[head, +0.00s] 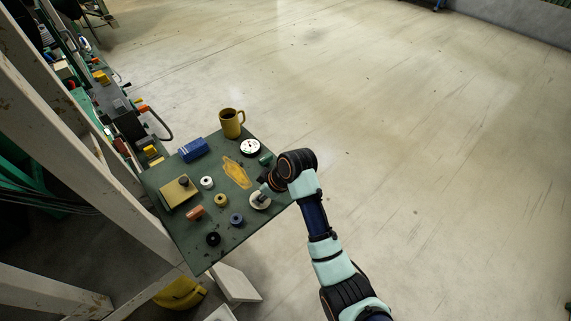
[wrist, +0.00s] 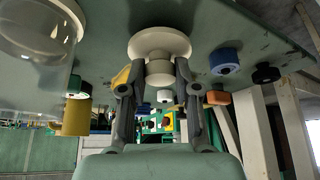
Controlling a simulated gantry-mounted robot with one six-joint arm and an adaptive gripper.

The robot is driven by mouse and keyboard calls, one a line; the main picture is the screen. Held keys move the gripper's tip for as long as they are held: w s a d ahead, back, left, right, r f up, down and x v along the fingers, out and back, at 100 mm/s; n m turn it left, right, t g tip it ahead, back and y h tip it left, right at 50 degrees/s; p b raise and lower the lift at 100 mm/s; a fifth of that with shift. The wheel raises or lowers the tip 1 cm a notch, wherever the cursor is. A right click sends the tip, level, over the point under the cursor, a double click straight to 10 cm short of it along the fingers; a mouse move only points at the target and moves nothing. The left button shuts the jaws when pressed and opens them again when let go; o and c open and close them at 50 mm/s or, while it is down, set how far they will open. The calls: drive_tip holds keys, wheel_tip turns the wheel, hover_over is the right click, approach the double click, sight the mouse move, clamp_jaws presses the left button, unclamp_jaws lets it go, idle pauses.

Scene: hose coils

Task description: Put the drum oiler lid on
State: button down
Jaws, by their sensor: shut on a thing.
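A white round disc with a narrower knob (wrist: 160,45), which looks like the lid, is at my fingertips in the wrist view. My gripper (wrist: 157,82) is shut on its knob, one finger on each side. In the head view the white disc (head: 260,201) is at the right edge of the green table, under my gripper (head: 265,191). I cannot tell whether it touches the table. A round white-faced piece (head: 250,148) with small red and dark marks stands farther back, apart from my gripper. A clear round-walled vessel (wrist: 40,22) shows at the wrist view's upper left. I cannot tell which is the oiler.
The green table (head: 226,245) also carries a yellow mug (head: 231,123), a blue block (head: 193,150), a tan box (head: 178,192), an orange-yellow patch (head: 237,172) and several small coils, including a blue one (head: 237,219) and a black one (head: 213,239). The wrist view is upside down.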

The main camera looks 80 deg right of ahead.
drive_tip(key=shift+r+p, duration=0.5)
drive_tip(key=shift+r, duration=2.5)
